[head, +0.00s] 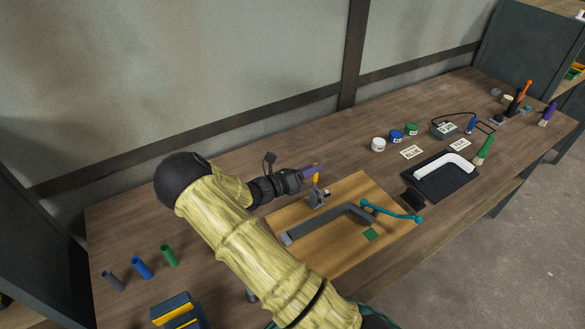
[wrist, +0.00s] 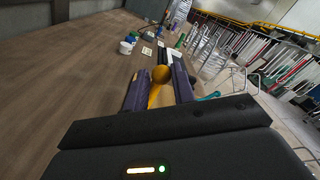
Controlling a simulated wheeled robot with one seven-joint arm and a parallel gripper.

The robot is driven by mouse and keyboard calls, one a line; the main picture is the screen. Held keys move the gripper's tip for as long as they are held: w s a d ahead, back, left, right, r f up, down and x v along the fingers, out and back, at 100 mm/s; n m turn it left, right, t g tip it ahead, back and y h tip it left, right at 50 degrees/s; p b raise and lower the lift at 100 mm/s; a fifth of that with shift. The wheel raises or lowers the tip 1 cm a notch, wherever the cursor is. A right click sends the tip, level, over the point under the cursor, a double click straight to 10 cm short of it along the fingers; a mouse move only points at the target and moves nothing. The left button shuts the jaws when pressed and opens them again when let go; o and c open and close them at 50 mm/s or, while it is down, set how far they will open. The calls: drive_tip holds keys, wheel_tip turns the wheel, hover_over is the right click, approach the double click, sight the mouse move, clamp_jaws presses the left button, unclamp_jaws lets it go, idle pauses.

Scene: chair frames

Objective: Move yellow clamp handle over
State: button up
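The yellow clamp handle (head: 316,178) stands up from a grey toggle clamp (head: 317,197) on the wooden board (head: 365,193). In the wrist view its round yellow knob (wrist: 161,74) and stem show between my two purple fingers. My gripper (head: 314,169) is at the handle's top end, with its fingers apart on either side. Gaps show beside the stem; whether a finger touches the knob I cannot tell. A grey bent chair-frame piece (head: 320,226) lies on the board beside the clamp. The clamp's base is hidden in the wrist view.
A teal-handled tool (head: 392,211) and a green patch (head: 371,234) lie on the board. A black tray (head: 448,184) with a white bent part is to the right. White, blue and green jars (head: 396,136) stand behind. The table's back left is clear.

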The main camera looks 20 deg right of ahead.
drive_tip(key=shift+w+a+f, duration=0.15)
drive_tip(key=shift+w+a, duration=0.05)
drive_tip(key=shift+w, duration=0.6)
drive_tip(key=shift+w+a+f, duration=0.15)
drive_tip(key=shift+w+a, duration=0.05)
drive_tip(key=shift+w, duration=0.55)
drive_tip(key=shift+c, duration=0.3)
drive_tip(key=shift+w+a+f+b, duration=0.1)
drive_tip(key=shift+w+f+b, duration=0.15)
drive_tip(key=shift+w, duration=0.25)
drive_tip(key=shift+w+a+f+b, duration=0.1)
drive_tip(key=shift+w+f+b, duration=0.1)
drive_tip(key=shift+w+b, duration=0.25)
drive_tip(key=shift+w+a+f+b, duration=0.1)
drive_tip(key=shift+w+f+b, duration=0.15)
drive_tip(key=shift+w, duration=0.25)
drive_tip(key=shift+w+a+f+b, duration=0.2)
drive_tip(key=shift+w+f+b, duration=0.85)
drive_tip(key=shift+w+f, duration=0.1)
